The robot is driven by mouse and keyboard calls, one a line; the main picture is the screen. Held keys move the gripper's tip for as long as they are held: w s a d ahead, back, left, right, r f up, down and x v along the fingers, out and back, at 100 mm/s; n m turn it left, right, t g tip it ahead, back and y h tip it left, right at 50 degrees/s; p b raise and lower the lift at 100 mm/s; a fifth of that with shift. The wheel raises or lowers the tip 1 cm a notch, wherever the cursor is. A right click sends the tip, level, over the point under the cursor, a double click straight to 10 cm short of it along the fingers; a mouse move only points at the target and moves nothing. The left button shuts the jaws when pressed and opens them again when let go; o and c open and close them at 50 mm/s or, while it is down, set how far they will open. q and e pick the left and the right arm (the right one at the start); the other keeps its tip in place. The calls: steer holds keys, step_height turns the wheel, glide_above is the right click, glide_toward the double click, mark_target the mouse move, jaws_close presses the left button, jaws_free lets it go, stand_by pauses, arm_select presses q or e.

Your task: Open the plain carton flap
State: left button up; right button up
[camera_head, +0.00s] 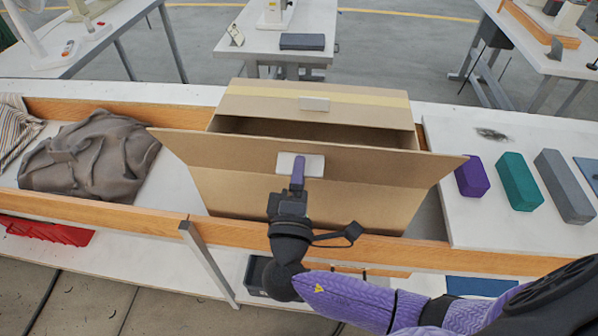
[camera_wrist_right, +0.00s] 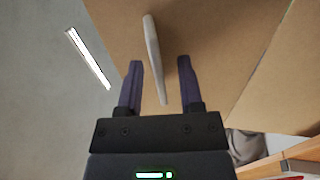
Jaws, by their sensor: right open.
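A brown cardboard carton (camera_head: 365,205) stands in the wooden-edged bench channel. Its near plain flap (camera_head: 390,168) is tilted up and spreads wider than the box; a dark gap shows behind it. A white tab (camera_head: 315,166) sits on this flap. The far flap (camera_head: 255,103) has a pale tape strip and its own white tab (camera_head: 314,104). My right gripper (camera_head: 298,163) is at the near tab. In the right wrist view its open fingers (camera_wrist_right: 159,65) stand on either side of the tab (camera_wrist_right: 153,50), with visible gaps. My left gripper is not in view.
A crumpled brown cloth (camera_head: 90,155) lies left of the carton. Purple (camera_head: 472,177), teal (camera_head: 519,181) and grey (camera_head: 565,186) blocks are on the white surface at right. A wooden rail (camera_head: 130,217) runs along the front. A red tray (camera_head: 48,231) is below left.

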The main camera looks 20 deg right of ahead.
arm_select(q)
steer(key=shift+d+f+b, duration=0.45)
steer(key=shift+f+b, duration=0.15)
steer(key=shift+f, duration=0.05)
arm_select(e)
steer(key=v, duration=1)
